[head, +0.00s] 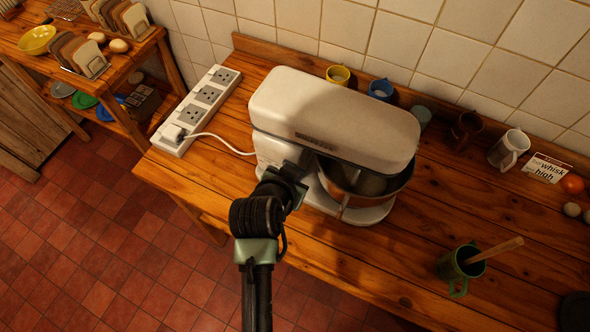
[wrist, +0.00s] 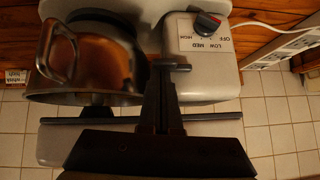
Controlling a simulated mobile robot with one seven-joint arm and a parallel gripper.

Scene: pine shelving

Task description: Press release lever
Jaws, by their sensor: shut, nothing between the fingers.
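The cream stand mixer (head: 335,110) stands on the wooden counter with its head down over a metal bowl (head: 350,190). In the wrist view the bowl (wrist: 95,75) is at left, and the mixer's side (wrist: 205,75) with its speed dial (wrist: 207,22) is at right. The dial's pointer appears near OFF. My gripper (wrist: 162,75) is shut and empty, close to the mixer's side between bowl and dial. A short grey bar (wrist: 180,67) at the fingertips may be the release lever; I cannot tell whether they touch. In the head view my wrist hides the fingertips.
A power strip (head: 200,105) with the mixer's plug lies left of the mixer. Mugs stand behind it, including a yellow one (head: 338,76) and a white one (head: 508,150). A green mug (head: 461,266) with a wooden handle is at the front right.

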